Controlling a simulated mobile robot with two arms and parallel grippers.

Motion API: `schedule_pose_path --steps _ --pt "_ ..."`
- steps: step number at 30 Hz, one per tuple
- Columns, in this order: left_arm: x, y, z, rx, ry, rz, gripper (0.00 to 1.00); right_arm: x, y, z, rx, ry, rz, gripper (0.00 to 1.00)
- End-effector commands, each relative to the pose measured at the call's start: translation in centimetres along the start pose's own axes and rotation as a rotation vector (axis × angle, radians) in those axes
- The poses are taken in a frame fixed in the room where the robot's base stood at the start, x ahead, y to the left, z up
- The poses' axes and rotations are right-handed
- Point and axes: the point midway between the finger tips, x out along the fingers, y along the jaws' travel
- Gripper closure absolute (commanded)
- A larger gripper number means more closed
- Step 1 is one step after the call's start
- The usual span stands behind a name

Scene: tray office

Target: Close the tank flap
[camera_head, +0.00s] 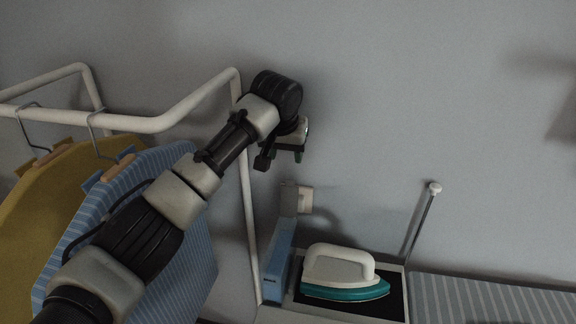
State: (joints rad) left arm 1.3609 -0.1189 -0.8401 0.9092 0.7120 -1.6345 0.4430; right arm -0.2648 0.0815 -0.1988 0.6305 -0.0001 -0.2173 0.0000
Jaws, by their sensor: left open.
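A clothes iron (342,274) with a white body and handle and a teal lower part rests on a dark pad at the bottom centre. Its point faces right. I cannot make out a tank flap on it at this size, or tell whether one is open or shut. My left arm reaches in from the lower left. My left gripper (287,154) is open and small in view, in front of the wall, above and a little left of the iron and clear of it. No object shows between its fingers. My right gripper is not in view.
A white clothes rack (247,190) holds a yellow garment (35,205) and a blue striped garment (195,260) at left. A blue box (277,268) stands left of the iron. A thin rod (420,228) rises at right. A striped ironing surface (490,300) extends right.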

Motion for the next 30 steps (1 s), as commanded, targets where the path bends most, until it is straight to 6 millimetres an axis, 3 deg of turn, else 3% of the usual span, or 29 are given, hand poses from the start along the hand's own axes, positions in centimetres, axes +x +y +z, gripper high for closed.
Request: schedule_pose_path --steps 5,9,12,16,22,26,30 --pt "1.6 0.1 -0.1 0.000 -0.003 -0.001 0.49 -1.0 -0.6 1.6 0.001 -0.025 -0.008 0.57" --pt "4.4 0.1 -0.1 -0.001 -0.004 -0.001 0.49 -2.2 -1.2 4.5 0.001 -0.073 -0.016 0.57" --pt "6.3 0.1 -0.1 0.000 -0.003 -0.001 0.49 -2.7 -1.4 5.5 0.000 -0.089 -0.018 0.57" --pt "8.2 0.1 -0.1 0.000 -0.001 -0.001 0.49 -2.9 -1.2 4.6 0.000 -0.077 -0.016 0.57" --pt "9.8 0.1 -0.1 0.001 0.000 0.001 0.49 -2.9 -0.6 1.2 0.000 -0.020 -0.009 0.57" --pt "10.3 0.0 -0.1 0.001 0.002 0.000 0.49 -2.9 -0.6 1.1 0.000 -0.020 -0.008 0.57" --pt "10.5 0.0 -0.1 0.002 0.002 0.000 0.49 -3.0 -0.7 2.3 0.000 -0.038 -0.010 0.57"
